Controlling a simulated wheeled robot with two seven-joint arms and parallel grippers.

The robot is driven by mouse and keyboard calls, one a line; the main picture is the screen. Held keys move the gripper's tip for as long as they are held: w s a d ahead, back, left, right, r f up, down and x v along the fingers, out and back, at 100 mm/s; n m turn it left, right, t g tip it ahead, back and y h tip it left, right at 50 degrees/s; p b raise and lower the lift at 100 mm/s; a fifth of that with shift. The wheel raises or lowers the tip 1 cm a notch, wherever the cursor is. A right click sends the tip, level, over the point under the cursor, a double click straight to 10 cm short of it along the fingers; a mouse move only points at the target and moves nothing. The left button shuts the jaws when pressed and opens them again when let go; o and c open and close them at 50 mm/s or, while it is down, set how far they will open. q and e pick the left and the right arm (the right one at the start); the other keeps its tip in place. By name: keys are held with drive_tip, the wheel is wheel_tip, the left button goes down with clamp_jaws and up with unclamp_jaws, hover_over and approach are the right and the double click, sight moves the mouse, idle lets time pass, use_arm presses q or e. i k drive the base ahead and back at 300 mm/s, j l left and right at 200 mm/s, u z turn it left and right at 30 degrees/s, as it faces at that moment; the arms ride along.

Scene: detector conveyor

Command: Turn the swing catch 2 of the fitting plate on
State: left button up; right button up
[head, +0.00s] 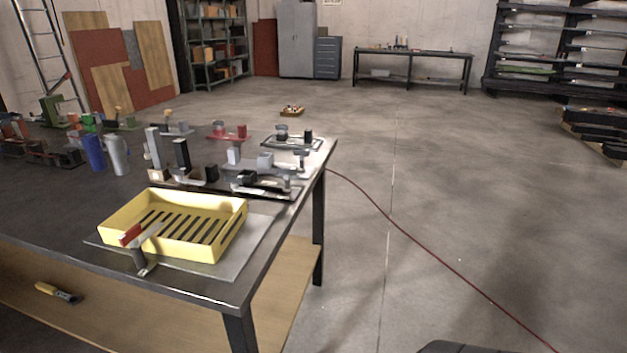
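Several small plates carrying blocks and fittings stand on the dark workbench (40,205). One dark plate near the right edge carries a black block (246,178) and grey metal parts. A pale plate (268,232) lies at the near corner, under a yellow slotted tray. A red-and-grey lever-like part (141,250) stands at the tray's front. I cannot tell which plate is the fitting plate, nor pick out swing catch 2 or its position at this size. Neither of my grippers is in view.
The yellow tray (232,228) is at the bench's near right corner. Blue (93,152) and grey (117,155) cylinders stand further left. A yellow-handled tool (52,290) lies on the lower shelf.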

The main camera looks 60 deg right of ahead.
sight(234, 180)
drive_tip(key=z, duration=1.4)
drive_tip(key=i, duration=0.1)
